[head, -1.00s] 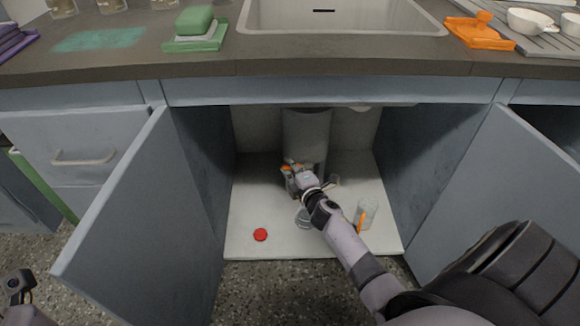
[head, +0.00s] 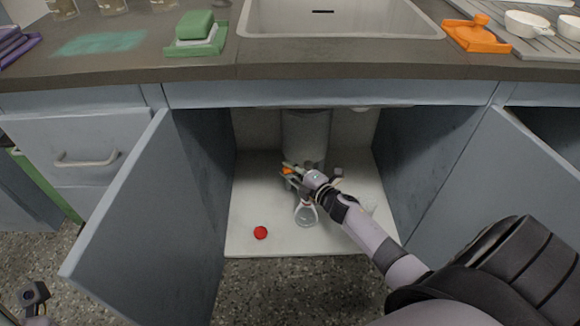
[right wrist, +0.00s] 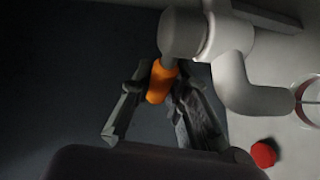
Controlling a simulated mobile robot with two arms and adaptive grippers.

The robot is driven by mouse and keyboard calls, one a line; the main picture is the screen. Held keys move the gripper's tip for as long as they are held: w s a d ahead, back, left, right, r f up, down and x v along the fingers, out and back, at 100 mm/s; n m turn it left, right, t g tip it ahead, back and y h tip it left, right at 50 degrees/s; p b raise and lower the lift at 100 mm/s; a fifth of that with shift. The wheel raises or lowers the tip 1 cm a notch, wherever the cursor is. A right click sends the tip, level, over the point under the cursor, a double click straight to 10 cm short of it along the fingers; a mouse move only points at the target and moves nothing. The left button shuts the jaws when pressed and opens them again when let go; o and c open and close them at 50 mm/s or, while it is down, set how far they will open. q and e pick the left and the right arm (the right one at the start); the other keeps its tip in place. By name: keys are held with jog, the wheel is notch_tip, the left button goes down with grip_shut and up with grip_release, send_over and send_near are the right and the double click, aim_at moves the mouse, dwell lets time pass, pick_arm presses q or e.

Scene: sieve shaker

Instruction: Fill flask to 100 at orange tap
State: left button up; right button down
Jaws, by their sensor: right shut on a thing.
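The orange tap handle (right wrist: 160,82) sits on a grey tap body (right wrist: 182,35) with a curved spout in the right wrist view. In the head view the orange tap (head: 287,170) shows at the front of a grey cylinder inside the open cabinet. My right gripper (head: 297,174) is at the tap, its fingers closed around the orange handle. The clear flask (head: 306,216) stands on the cabinet floor by the gripper; its red-marked part (right wrist: 306,98) is cut off at the right wrist view's edge. My left gripper (head: 33,296) is low at the left, its jaws unclear.
A red cap (head: 261,232) lies on the white cabinet floor (head: 242,200), left of the flask. Open doors (head: 125,215) flank the cabinet; the grey cylinder (head: 305,135) stands at the back.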

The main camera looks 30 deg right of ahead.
jog(key=c, duration=1.5)
grip_release()
jog(key=s, duration=0.4)
jog(key=s+d+r, duration=0.1)
jog(key=s, duration=0.7)
jog(key=shift+d+r, duration=0.15)
jog(key=shift+r, duration=0.2)
jog(key=shift+w, duration=0.1)
